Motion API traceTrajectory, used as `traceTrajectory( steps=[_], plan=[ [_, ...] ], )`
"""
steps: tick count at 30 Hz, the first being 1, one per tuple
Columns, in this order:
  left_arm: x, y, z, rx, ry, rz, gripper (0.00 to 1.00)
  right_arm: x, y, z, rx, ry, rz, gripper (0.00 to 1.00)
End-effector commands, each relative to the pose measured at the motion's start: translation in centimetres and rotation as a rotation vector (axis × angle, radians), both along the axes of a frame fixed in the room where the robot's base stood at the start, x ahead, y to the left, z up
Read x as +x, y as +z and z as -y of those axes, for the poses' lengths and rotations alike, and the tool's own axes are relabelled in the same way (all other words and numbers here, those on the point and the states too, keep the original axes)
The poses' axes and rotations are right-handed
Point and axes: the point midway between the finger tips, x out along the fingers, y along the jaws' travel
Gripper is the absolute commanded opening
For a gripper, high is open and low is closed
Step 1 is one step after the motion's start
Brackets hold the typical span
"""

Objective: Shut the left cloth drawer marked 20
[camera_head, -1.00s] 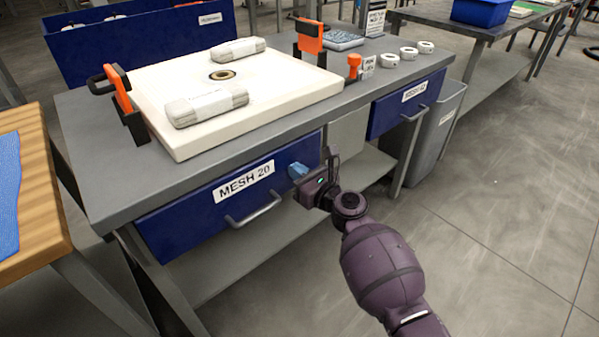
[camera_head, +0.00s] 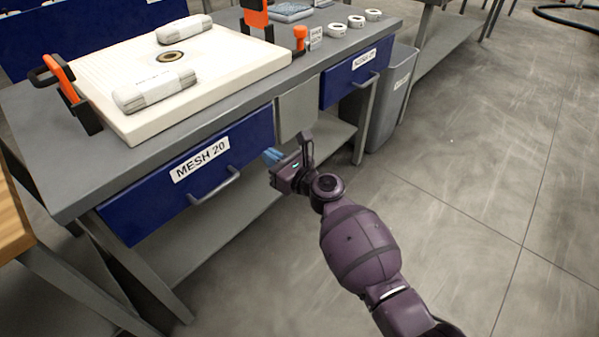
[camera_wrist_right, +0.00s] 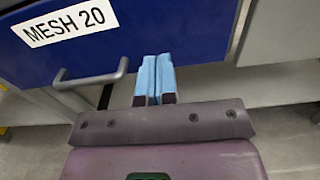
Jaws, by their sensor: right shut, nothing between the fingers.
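The left cloth drawer (camera_head: 190,178) is blue, with a white MESH 20 label and a grey bar handle (camera_head: 214,186), under the left part of the grey table. Its front looks close to the table edge; I cannot tell how far it stands out. My right gripper (camera_head: 271,156) has blue fingertips, shut and empty, in front of the drawer's right end. In the right wrist view the fingertips (camera_wrist_right: 154,78) point at the lower right part of the drawer front (camera_wrist_right: 165,25), right of the handle (camera_wrist_right: 95,78); contact is unclear. My left gripper is not in view.
A second blue drawer (camera_head: 352,72) is to the right under the table. A grey bin (camera_head: 392,100) stands beside the table. A white plate (camera_head: 215,85) with cloth rolls lies on top. A wooden table (camera_head: 12,215) is at the left. Floor at right is clear.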

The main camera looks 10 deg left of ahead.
Motion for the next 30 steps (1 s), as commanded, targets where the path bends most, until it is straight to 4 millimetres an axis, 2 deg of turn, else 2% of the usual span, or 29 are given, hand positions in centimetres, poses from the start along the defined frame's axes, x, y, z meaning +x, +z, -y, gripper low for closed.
traceTrajectory(
  steps=[1, 9, 15, 21, 30],
  plan=[
    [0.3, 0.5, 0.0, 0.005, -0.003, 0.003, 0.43, -0.4, 0.7, 0.6, 0.0, -0.001, 0.007, 0.0],
    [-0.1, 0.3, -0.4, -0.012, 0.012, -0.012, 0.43, -2.8, 0.5, 3.9, -0.001, 0.001, 0.006, 0.0],
    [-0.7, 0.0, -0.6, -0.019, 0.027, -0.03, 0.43, -4.0, 0.3, 5.5, 0.0, 0.001, 0.004, 0.0],
    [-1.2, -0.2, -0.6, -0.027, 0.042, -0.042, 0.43, -4.5, 0.1, 6.1, -0.001, 0.002, 0.001, 0.0],
    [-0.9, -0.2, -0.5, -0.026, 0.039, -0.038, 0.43, -4.5, 0.0, 6.1, -0.001, 0.002, -0.001, 0.0]
  ],
)
